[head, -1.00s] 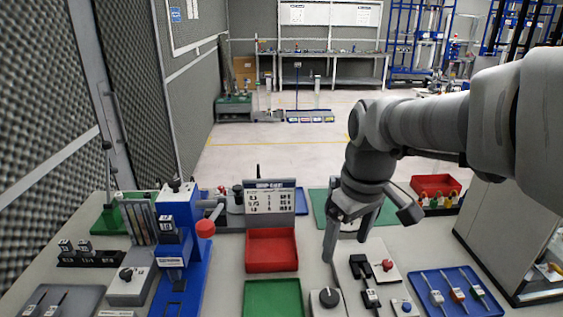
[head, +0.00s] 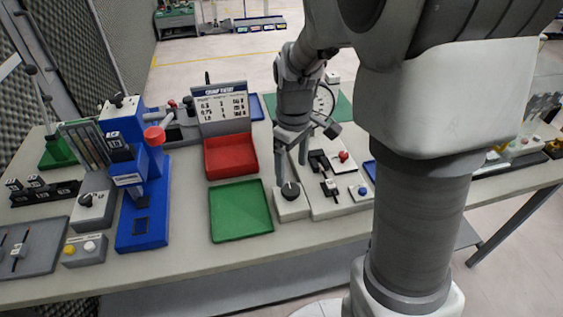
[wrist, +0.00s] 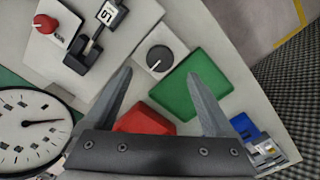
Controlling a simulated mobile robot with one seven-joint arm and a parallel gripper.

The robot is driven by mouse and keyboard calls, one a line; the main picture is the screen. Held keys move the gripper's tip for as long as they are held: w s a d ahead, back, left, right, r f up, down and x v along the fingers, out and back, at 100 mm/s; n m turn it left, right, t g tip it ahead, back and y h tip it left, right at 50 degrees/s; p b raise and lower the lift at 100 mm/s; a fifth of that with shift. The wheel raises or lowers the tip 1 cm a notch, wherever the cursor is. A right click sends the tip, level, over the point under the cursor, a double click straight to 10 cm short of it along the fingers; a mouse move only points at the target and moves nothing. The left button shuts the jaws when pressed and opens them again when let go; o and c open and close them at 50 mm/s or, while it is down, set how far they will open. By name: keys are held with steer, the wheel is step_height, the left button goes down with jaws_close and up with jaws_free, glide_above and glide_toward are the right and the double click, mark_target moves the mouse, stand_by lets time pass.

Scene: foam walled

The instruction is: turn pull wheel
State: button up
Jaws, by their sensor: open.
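No part is plainly marked as a pull wheel. A dark round knob (head: 290,190) with a white pointer line sits on a small white box (head: 291,210) on the bench; it also shows in the wrist view (wrist: 160,59). My gripper (head: 291,174) is open and empty, fingers pointing down, just above this knob. In the wrist view the knob lies just beyond the gap between my fingertips (wrist: 158,75), and no contact shows. A red round knob (head: 154,135) sits on the blue press (head: 160,190) at the left.
A green tray (head: 240,211) and red bin (head: 231,156) stand left of my gripper. A panel with a red knob (head: 343,156) and black levers is close on the right. A dial gauge (wrist: 32,128) stands behind. The bench front is clear.

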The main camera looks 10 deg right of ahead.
mark_target(291, 189)
step_height(291, 189, down, 7)
steer(key=shift+f+b, duration=0.1)
steer(key=shift+b, duration=0.3)
steer(key=c, duration=1.4)
